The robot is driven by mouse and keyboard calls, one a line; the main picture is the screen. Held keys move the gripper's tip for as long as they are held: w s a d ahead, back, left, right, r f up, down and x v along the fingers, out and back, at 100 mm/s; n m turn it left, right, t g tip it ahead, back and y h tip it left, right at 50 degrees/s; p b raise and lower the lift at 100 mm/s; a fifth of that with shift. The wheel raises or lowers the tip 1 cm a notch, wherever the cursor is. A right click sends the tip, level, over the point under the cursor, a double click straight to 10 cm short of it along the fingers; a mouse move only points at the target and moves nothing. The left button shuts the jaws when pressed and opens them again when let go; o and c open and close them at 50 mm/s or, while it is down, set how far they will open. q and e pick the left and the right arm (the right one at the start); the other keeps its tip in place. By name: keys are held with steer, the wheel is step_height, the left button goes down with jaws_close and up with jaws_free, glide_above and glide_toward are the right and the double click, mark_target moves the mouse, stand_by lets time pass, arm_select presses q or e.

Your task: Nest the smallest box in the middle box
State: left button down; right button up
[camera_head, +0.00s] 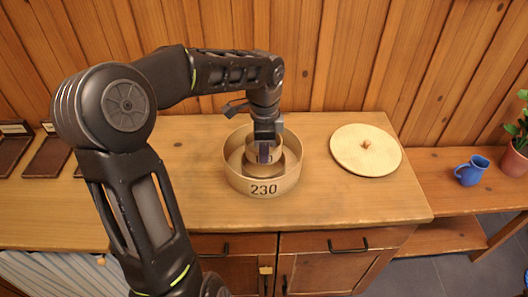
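A round, open wooden box (237,178) marked 230 stands on the counter, upright. A smaller round wooden box (252,157) shows inside its rim, under my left gripper. My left gripper (265,152) points down into the marked box, with a finger against the near wall of the smaller box. It appears shut on that wall. The far finger is hidden, and I cannot tell whether the smaller box touches the floor below it. I make out only these two boxes clearly; any other ring between them is hard to separate from shadow. My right gripper is not in view.
A round pale lid (350,158) with a small knob lies right of the boxes on the wooden counter (350,203). A blue mug (470,172) and a potted plant (515,160) stand on a lower shelf at right. A plank wall closes the back.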

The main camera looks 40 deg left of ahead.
arm_select(q)
steer(key=shift+f, duration=0.15)
steer(key=shift+f+b, duration=0.55)
steer(key=shift+f, duration=0.2)
steer(key=shift+f, duration=0.15)
steer(key=shift+f+b, duration=0.35)
steer(key=shift+f, duration=0.15)
steer(key=shift+f, duration=0.2)
stand_by(0.8)
steer(key=c, duration=1.6)
jaws_free()
steer(key=shift+o, duration=0.5)
